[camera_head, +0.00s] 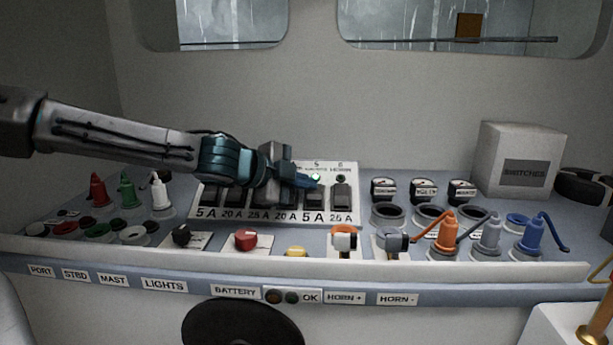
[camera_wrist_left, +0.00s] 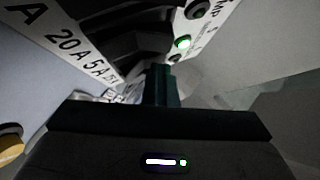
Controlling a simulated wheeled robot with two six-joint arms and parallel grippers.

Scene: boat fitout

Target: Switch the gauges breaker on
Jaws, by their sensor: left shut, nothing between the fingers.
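The white breaker panel (camera_head: 205,216) stands on the console with a row of dark switches marked 5A, 20A, 25A, 20A, 5A, 25A. It also shows in the left wrist view (camera_wrist_left: 62,38). My left gripper (camera_head: 310,183) is shut and empty at the fifth breaker, marked 5A; whether it touches the switch I cannot tell. A green lamp (camera_head: 315,177) glows beside the fingertips, and it shows in the wrist view (camera_wrist_left: 183,43). The lamp at the sixth breaker is dark. The arm hides the upper left of the panel. The name labels are too small to read surely. My right gripper is out of view.
Red, green and white plugs (camera_head: 161,192) stand at left; orange, grey and blue plugs (camera_head: 531,234) with leads stand at right. A raised ledge (camera_head: 300,261) runs along the front.

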